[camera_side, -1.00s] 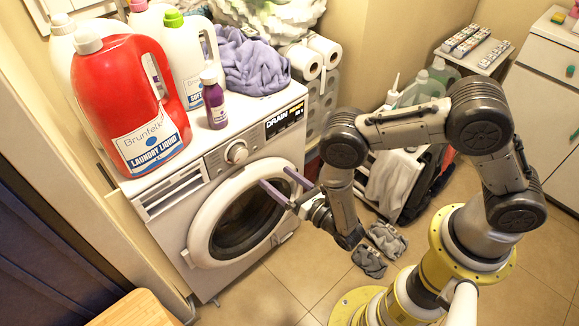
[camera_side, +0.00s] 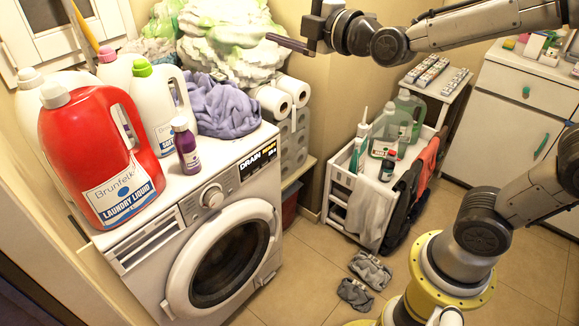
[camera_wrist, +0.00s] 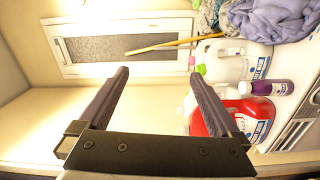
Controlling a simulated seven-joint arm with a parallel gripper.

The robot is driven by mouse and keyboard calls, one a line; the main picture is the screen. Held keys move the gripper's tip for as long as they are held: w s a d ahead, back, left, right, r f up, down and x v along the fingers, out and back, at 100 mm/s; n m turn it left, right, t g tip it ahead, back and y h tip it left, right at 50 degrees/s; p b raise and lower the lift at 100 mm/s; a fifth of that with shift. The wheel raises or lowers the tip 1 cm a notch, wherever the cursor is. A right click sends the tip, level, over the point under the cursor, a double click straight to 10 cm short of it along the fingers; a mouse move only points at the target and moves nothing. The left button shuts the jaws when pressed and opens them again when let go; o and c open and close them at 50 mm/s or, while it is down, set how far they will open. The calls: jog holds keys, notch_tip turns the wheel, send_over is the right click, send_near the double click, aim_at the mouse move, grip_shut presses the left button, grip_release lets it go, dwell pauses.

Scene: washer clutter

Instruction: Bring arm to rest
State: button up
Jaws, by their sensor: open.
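My gripper (camera_side: 288,44) is raised high in the side view, level with the white and green bundle behind the washer. In the wrist view my gripper (camera_wrist: 158,80) has its two dark fingers wide apart, with nothing between them. My arm stretches in from the upper right of the side view, well above the floor and the cart. The washing machine (camera_side: 150,262) stands below and to the left of my gripper, with its round door (camera_side: 222,262) closed or nearly so.
On the washer stand a red laundry bottle (camera_side: 95,150), white bottles (camera_side: 160,105), a small purple bottle (camera_side: 186,148) and a purple cloth (camera_side: 222,104). A white cart (camera_side: 340,190) holds more bottles. Grey socks (camera_side: 370,270) lie on the floor. A white cabinet (camera_side: 505,115) stands right.

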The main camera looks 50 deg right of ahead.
jog(key=s+f+m+g, duration=0.6)
jog(key=s+f+m, duration=0.2)
jog(key=s, duration=0.5)
jog(key=s+d+f+m+g, duration=0.1)
jog(key=s+f+m+g, duration=0.5)
jog(key=s, duration=0.8)
notch_tip(320, 180, down, 3)
jog(key=shift+s+d+r+m+g, duration=0.1)
jog(key=shift+s+d+m+g, duration=0.15)
jog(key=shift+m, duration=0.95)
